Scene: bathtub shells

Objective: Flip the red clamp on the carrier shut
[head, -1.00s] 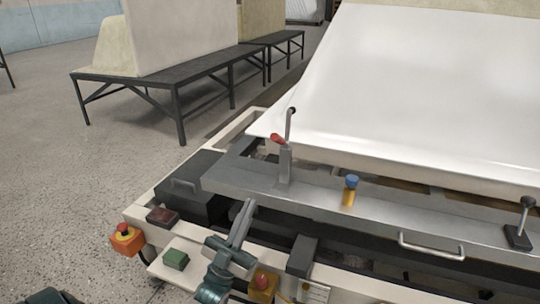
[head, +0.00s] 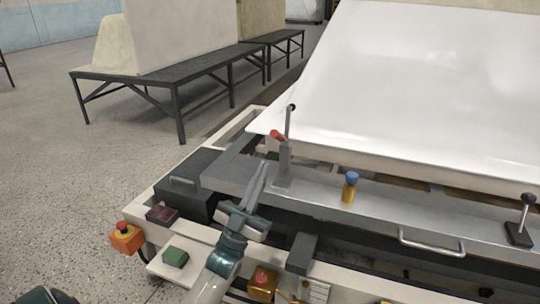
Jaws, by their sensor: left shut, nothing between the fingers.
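The red clamp (head: 277,135) stands on the grey carrier bar (head: 330,196), near its left end. It has a grey upright body (head: 285,165), a red tip pointing left and a lever rising to a dark knob (head: 291,107). My left gripper (head: 262,166) is shut and empty. In the picture its fingertips are just left of the clamp body and below the red tip, with a small gap. I cannot tell the exact depth between them.
A blue-topped brass knob (head: 351,187), a metal handle (head: 432,245) and a black-knobbed lever (head: 523,220) are on or by the bar. A white shell (head: 430,80) fills the area behind. An orange box with a red button (head: 126,237) is at the left corner.

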